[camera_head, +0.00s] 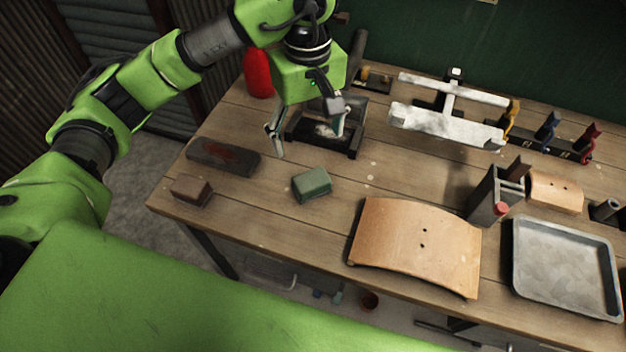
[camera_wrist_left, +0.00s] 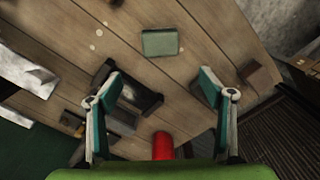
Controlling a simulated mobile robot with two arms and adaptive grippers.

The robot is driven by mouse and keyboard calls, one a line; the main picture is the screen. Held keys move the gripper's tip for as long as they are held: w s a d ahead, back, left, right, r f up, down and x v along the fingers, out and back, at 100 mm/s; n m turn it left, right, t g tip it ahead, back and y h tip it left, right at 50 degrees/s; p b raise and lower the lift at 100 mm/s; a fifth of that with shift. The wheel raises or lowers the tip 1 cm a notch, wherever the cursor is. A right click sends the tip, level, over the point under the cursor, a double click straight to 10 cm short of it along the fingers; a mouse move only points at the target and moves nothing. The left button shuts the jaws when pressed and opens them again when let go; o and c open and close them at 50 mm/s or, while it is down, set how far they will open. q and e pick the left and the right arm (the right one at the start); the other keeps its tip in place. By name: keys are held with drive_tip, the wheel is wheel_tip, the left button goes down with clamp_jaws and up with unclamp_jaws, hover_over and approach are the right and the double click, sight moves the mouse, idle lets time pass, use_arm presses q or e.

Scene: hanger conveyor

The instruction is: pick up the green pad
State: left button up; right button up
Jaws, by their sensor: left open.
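The green pad (camera_head: 312,185) is a small block lying flat on the wooden workbench (camera_head: 400,180), left of centre in the head view. It also shows in the left wrist view (camera_wrist_left: 160,42), above the space between the fingers. My left gripper (camera_head: 308,142) is open and empty. It hangs above the bench, farther back than the pad and apart from it. The left wrist view shows its two spread fingers (camera_wrist_left: 158,85) with nothing between them touching. My right gripper is in neither view.
Left of the pad lie a dark stone block (camera_head: 222,157) and a brown block (camera_head: 191,190). A black frame (camera_head: 355,140) stands behind the pad, with a red cylinder (camera_head: 258,72) at back left. A curved wooden panel (camera_head: 415,245) and a metal tray (camera_head: 565,265) lie right.

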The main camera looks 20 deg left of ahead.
sight(310, 176)
use_arm(q)
wheel_tip(310, 176, down, 8)
drive_tip(key=shift+s+r+p, duration=0.15)
drive_tip(key=shift+p, duration=0.7)
drive_tip(key=f+p, duration=0.1)
drive_tip(key=f, duration=0.2)
drive_tip(key=f+p, duration=0.1)
drive_tip(key=shift+s+d+f+p, duration=0.25)
drive_tip(key=shift+s+f+p, duration=0.05)
drive_tip(key=shift+s+p, duration=0.05)
drive_tip(key=shift+f, duration=0.3)
drive_tip(key=c, duration=1.4)
drive_tip(key=shift+o, duration=0.2)
drive_tip(key=shift+w+r+b, duration=0.15)
drive_tip(key=shift+r+b, duration=0.35)
drive_tip(key=shift+b, duration=0.1)
drive_tip(key=s+d+r+b, duration=0.3)
drive_tip(key=s+r+b, duration=0.2)
drive_tip(key=s+r, duration=0.7)
drive_tip(key=shift+s, duration=0.95)
